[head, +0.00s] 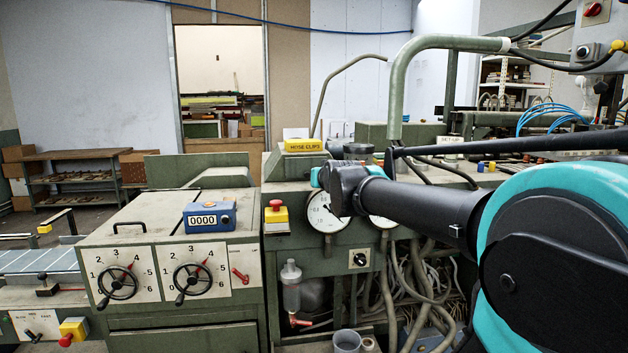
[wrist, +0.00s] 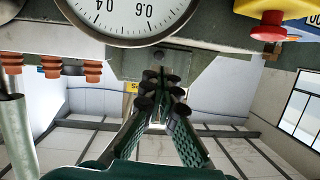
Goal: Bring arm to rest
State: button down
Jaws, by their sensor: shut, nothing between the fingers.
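My gripper (wrist: 161,85) shows in the wrist view with its two green, ridged fingers closed together at the tips and nothing between them. My arm reaches in from the right in the head view, and its dark wrist end is in front of the green machine, beside the left pressure gauge (head: 322,212). The fingers cannot be made out in the head view. In the wrist view the gauge (wrist: 128,14) is large at the top edge, above the fingertips. The fingers appear apart from it.
A red push button on a yellow box (head: 276,214) is left of the gauge. A blue counter (head: 209,217) sits on the panel with two handwheels. A green bent pipe (head: 398,90) rises behind my arm. Hoses hang below.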

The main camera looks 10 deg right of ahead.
jog(key=s+d+f+g, duration=0.1)
jog(key=s+f+g, duration=0.2)
jog(key=s+f, duration=0.7)
jog(key=s+d+f+g, duration=0.1)
jog(key=s+f+g, duration=0.3)
jog(key=s+f, duration=0.6)
jog(key=s+f+g, duration=0.3)
jog(key=s+f, duration=0.7)
jog(key=f, duration=0.8)
jog(key=shift+d+f+g+h, duration=0.25)
jog(key=shift+d+g+h, duration=0.05)
jog(key=shift+d+h, duration=0.1)
jog(key=c, duration=2.3)
grip_release()
jog(key=shift+w, duration=0.1)
